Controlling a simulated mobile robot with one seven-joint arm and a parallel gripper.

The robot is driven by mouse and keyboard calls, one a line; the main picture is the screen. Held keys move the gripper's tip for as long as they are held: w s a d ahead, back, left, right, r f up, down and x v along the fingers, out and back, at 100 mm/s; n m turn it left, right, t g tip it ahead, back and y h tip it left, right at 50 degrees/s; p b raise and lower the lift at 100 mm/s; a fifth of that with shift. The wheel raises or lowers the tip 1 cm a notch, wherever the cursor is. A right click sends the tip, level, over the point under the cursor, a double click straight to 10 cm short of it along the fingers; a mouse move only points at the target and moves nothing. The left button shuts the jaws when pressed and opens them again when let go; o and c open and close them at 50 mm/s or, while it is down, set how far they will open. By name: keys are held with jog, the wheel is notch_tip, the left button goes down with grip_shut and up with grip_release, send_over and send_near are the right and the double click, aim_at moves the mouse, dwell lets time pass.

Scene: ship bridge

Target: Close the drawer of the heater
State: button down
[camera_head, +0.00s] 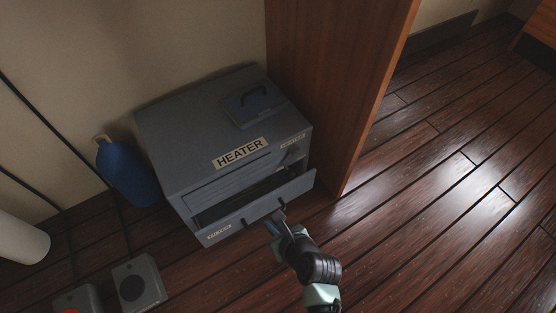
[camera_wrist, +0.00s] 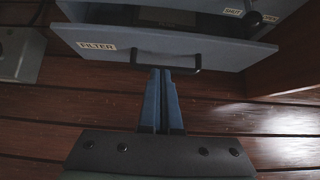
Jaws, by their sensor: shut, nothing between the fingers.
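The grey heater (camera_head: 185,130) stands on the floor against the wall, with a HEATER label on its front edge. Its lower drawer (camera_head: 257,208) is pulled partly out, and a dark gap shows behind its front panel. In the wrist view the drawer front (camera_wrist: 225,55) bears a FILTER label and a black bar handle (camera_wrist: 150,65). My gripper (camera_head: 278,217) is in front of the drawer near its handle. In the wrist view my gripper (camera_wrist: 160,72) has its blue fingers shut together, empty, with the tips at the handle bar; whether they touch it is unclear.
A wooden panel (camera_head: 335,90) stands close to the heater's right side. A blue bottle-shaped object (camera_head: 127,172) is at its left. Grey boxes (camera_head: 139,283) and cables lie at the lower left. The wooden floor (camera_head: 455,200) is clear to the right.

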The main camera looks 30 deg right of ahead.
aim_at(256, 206)
jog(key=w+b, duration=0.1)
jog(key=w+f+b, duration=0.1)
jog(key=w, duration=0.1)
jog(key=w+b, duration=0.1)
jog(key=shift+w+a+f, duration=0.1)
jog(key=shift+w+f, duration=0.05)
jog(key=shift+f, duration=0.2)
jog(key=shift+w+r+b, duration=0.1)
jog(key=shift+w+b, duration=0.35)
jog(key=shift+b, duration=0.1)
jog(key=shift+w, duration=0.1)
jog(key=shift+r, duration=0.1)
